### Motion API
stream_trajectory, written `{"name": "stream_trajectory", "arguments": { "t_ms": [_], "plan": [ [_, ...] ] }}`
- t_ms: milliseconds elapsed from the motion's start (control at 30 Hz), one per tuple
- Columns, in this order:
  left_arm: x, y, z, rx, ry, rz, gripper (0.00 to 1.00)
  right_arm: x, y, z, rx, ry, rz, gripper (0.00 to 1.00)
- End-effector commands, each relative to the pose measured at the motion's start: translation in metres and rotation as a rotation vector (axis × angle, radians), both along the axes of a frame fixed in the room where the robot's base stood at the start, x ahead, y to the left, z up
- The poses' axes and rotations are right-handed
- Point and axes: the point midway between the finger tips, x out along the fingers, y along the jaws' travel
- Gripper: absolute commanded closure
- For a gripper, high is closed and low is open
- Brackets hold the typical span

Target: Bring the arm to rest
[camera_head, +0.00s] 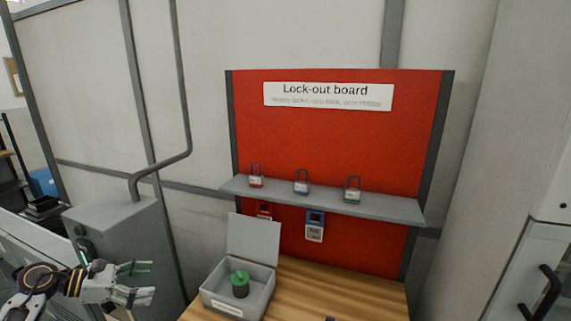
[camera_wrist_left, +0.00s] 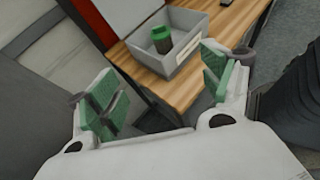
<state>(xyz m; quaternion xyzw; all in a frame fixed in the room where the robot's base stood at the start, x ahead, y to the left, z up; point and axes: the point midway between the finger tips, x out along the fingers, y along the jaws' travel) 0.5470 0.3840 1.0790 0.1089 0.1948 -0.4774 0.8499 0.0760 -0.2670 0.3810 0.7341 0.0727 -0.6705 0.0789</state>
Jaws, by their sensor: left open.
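My left gripper (camera_head: 140,283) is at the lower left of the head view, beside the wooden bench and left of the grey box. Its green-padded fingers are apart with nothing between them; the open fingers (camera_wrist_left: 160,95) also show in the left wrist view. My right gripper is in neither view.
A grey open-lidded box (camera_head: 222,303) holding a green-topped dark cylinder (camera_head: 240,285) stands on the wooden bench (camera_head: 345,290). A red lock-out board (camera_head: 340,140) has a grey shelf (camera_head: 385,205) with padlocks (camera_head: 302,187). A grey cabinet (camera_head: 145,235) stands behind my left gripper.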

Motion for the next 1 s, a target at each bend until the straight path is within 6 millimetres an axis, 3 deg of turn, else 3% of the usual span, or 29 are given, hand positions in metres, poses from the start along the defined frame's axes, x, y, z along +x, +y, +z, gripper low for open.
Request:
{"name": "stream_trajectory", "arguments": {
  "t_ms": [333, 667, 867, 1000],
  "plan": [
    [0.006, -0.004, -0.011, -0.094, 0.036, 0.042, 0.19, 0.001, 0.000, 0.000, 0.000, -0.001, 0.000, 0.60],
    [0.018, -0.009, -0.038, -0.294, 0.125, 0.144, 0.19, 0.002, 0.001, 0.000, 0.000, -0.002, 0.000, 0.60],
    [0.030, -0.010, -0.071, -0.504, 0.232, 0.266, 0.19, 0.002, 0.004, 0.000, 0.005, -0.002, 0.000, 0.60],
    [0.039, -0.007, -0.112, -0.717, 0.356, 0.408, 0.19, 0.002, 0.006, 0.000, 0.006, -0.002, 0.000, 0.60]
  ]
}}
